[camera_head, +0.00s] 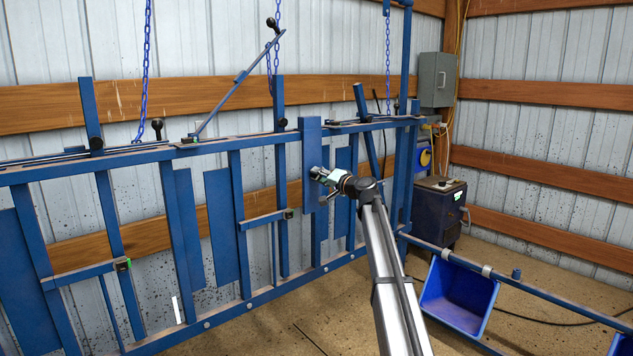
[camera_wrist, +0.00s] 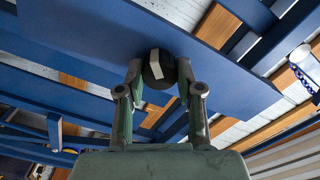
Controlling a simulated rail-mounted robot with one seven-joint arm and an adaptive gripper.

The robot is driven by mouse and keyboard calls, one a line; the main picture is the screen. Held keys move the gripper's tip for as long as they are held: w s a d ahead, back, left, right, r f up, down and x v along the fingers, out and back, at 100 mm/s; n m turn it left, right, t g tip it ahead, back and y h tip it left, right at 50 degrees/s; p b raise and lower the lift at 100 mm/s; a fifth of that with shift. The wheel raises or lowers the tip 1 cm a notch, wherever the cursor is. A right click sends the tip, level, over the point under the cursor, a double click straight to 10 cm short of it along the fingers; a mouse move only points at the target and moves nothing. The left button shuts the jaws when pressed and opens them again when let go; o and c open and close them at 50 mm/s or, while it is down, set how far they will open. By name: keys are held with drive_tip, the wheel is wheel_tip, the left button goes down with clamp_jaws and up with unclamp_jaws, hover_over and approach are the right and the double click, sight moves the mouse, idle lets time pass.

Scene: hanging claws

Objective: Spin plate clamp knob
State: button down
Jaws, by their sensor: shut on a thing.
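In the wrist view a dark round knob (camera_wrist: 155,66) with a pale flat face or strip sits between the two fingertips of my gripper (camera_wrist: 160,72). The fingers touch it from both sides and are shut on it. Behind it runs a broad blue plate (camera_wrist: 90,40). In the head view my gripper (camera_head: 322,183) is at the front of the upright blue plate (camera_head: 311,135) on the blue frame. The knob is too small and too covered by the fingers to make out clearly there.
A long blue barred frame (camera_head: 150,155) spans the left and middle, with a raised lever (camera_head: 240,77) and hanging chains (camera_head: 147,60). A blue bin (camera_head: 458,295) hangs from a low rail at the right. A dark cabinet (camera_head: 437,212) stands behind.

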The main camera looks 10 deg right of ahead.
drive_tip(key=shift+f+b, duration=0.1)
drive_tip(key=shift+b, duration=0.25)
drive_tip(key=shift+f+n+b, duration=0.15)
drive_tip(key=shift+n+b, duration=0.55)
drive_tip(key=shift+b, duration=0.4)
drive_tip(key=n+b, duration=0.4)
drive_tip(key=b, duration=0.2)
drive_tip(key=shift+b, duration=0.4)
drive_tip(key=shift+c, duration=2.2)
unclamp_jaws()
drive_tip(key=shift+r+n, duration=0.3)
drive_tip(key=shift+n, duration=0.1)
drive_tip(key=shift+s, duration=0.1)
drive_tip(key=shift+v, duration=2.95)
